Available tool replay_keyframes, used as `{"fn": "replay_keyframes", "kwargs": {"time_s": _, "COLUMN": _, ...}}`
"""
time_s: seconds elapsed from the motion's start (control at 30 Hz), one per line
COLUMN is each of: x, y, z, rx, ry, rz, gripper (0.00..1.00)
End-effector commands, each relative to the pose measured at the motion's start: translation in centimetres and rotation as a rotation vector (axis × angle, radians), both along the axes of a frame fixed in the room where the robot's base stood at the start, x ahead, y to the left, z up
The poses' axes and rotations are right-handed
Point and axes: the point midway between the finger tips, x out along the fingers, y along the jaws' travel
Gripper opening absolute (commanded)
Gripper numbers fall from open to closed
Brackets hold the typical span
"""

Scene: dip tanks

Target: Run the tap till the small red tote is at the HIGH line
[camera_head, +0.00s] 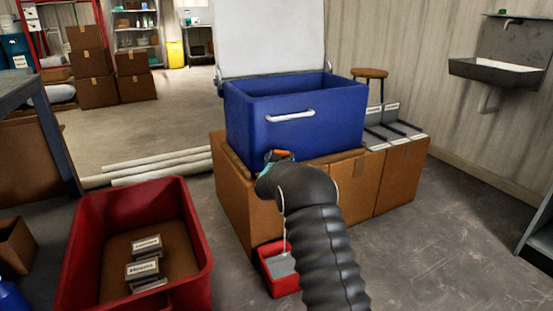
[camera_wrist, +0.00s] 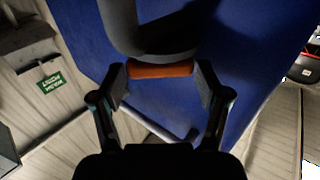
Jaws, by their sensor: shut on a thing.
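The blue tank (camera_head: 290,110) stands on cardboard boxes. My gripper (camera_head: 275,162) is at its near wall, shut on the orange tap handle (camera_head: 281,154). The wrist view shows the handle (camera_wrist: 160,71) between the two fingers (camera_wrist: 161,84). My arm hides most of the tap in the head view. A thin pale stream (camera_head: 284,232) comes down beside my arm into the small red tote (camera_head: 268,272) on the floor. Grey liquid (camera_head: 281,265) shows in the tote. My arm covers its right part, and I cannot make out the HIGH line.
A large red tote (camera_head: 197,250) with labelled blocks (camera_head: 143,268) stands at the left. Grey labelled trays (camera_head: 392,130) lie on the boxes (camera_head: 398,175) right of the tank. White pipes (camera_head: 160,170) lie on the floor. A sink (camera_head: 496,72) hangs on the wall.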

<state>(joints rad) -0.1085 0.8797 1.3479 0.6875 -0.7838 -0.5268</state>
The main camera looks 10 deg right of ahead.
Motion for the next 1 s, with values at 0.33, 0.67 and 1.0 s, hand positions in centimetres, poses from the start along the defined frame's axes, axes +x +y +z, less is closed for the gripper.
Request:
{"fn": "replay_keyframes", "kwargs": {"time_s": 0.33, "x": -0.1, "y": -0.7, "z": -0.3, "rx": -0.002, "ry": -0.002, "rz": 0.054, "gripper": 0.40}}
{"fn": "replay_keyframes", "kwargs": {"time_s": 0.67, "x": -0.1, "y": -1.2, "z": -0.3, "rx": -0.002, "ry": -0.003, "rz": 0.214, "gripper": 0.40}}
{"fn": "replay_keyframes", "kwargs": {"time_s": 1.0, "x": 0.0, "y": -1.6, "z": 0.1, "rx": -0.002, "ry": 0.000, "rz": 0.400, "gripper": 0.40}}
